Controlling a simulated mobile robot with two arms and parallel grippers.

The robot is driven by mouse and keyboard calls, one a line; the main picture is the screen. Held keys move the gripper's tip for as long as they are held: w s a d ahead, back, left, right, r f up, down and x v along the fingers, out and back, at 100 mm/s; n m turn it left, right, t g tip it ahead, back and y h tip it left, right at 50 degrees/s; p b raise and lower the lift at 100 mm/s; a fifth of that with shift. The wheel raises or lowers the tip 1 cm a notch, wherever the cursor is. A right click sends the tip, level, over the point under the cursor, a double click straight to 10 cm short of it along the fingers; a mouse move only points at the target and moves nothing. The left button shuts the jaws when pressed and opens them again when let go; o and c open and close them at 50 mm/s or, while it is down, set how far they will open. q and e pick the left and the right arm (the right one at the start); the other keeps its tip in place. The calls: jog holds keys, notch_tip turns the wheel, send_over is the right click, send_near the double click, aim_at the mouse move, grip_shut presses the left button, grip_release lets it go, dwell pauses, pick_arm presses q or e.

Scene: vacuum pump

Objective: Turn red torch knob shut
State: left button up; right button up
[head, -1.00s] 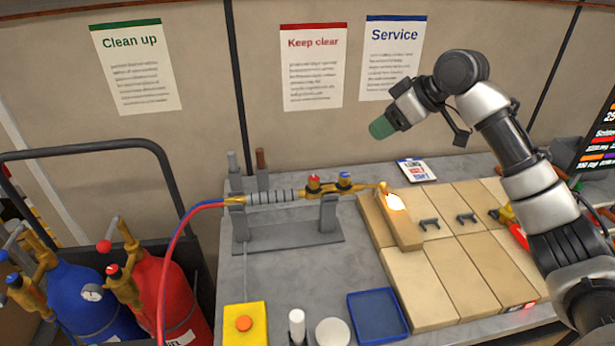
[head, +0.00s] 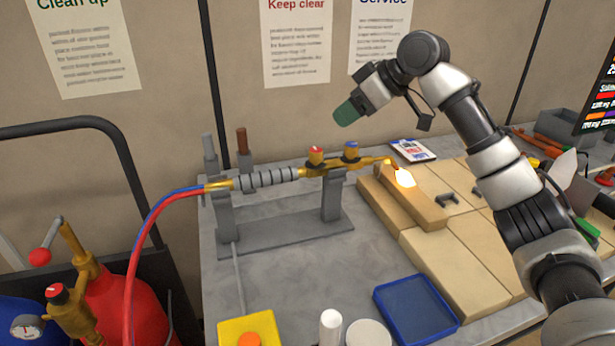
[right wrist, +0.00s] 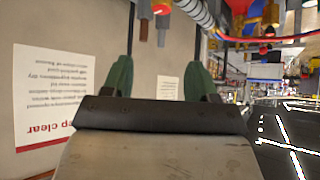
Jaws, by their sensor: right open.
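The torch (head: 335,168) is brass and lies level on a grey stand (head: 290,232). Its red knob (head: 316,156) sits on top, left of a blue knob (head: 351,149). A bright flame (head: 405,178) burns at the torch tip, against a tan brick. My right gripper (head: 347,112), with green fingertips, is up above the torch, a little right of the red knob and apart from it. In the right wrist view its two green fingers (right wrist: 158,78) stand apart with nothing between them. My left gripper is not in view.
Red and blue hoses (head: 140,235) run from the torch to gas cylinders (head: 130,305) at the left. Tan bricks (head: 450,275), a blue tray (head: 418,308) and a yellow box with an orange button (head: 248,328) are on the bench. Posters hang on the wall behind.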

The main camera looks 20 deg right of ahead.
aim_at(317, 150)
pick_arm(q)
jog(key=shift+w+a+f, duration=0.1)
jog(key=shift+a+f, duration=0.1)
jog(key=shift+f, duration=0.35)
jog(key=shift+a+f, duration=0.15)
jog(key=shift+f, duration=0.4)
pick_arm(e)
jog(key=x, duration=0.4)
jog(key=s+d+f+x, duration=0.1)
jog(key=x, duration=0.3)
jog(key=f+x, duration=0.1)
jog(key=x, duration=0.4)
jog(key=shift+s+d, duration=0.15)
jog(key=shift+d, duration=0.05)
jog(key=shift+c, duration=0.3)
